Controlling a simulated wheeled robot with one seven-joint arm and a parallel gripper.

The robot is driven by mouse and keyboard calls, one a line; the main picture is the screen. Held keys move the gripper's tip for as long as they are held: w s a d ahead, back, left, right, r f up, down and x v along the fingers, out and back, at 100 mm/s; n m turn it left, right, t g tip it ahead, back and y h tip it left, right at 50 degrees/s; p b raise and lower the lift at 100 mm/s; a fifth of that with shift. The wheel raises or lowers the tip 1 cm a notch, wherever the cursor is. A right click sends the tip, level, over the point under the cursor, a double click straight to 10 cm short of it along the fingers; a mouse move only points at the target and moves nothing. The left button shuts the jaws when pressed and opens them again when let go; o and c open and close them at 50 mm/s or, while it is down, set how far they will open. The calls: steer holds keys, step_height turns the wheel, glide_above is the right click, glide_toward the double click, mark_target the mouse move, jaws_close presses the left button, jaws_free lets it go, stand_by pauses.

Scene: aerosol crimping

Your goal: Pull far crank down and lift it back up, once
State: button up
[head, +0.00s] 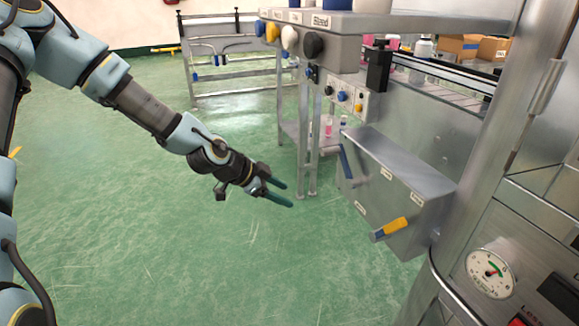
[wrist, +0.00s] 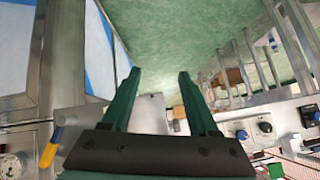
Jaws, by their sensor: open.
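A grey metal box (head: 385,182) on the machine's front carries two cranks. The far crank (head: 345,163) is a dark blue lever at the box's far end, standing nearly upright with a slight tilt. The near crank (head: 391,228) has a yellow grip and points sideways from the near end. The near crank also shows at the left of the wrist view (wrist: 50,148). My gripper (head: 284,193) is open and empty, with green fingers, in the air left of the far crank and apart from it. In the wrist view I cannot make out the far crank between or beside the fingers (wrist: 160,76).
A panel of knobs (head: 290,38) and a smaller button panel (head: 346,96) sit above the box. A pressure gauge (head: 490,273) is at the near right. A metal rack (head: 235,65) stands at the back. The green floor (head: 150,240) around my arm is clear.

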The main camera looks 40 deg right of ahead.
step_height(320, 180, up, 2)
steer(key=w+d+r+m+t+h+b, duration=0.1)
steer(key=w+m+t+h, duration=0.15)
steer(key=m, duration=0.35)
steer(key=m+g+h+b, duration=0.2)
steer(key=m+g+h, duration=0.4)
steer(key=m, duration=0.4)
glide_toward(322, 153)
steer(key=d, duration=0.1)
steer(key=shift+p+x, duration=0.7)
steer(key=shift+x, duration=4)
steer(key=shift+s, duration=0.15)
jaws_close()
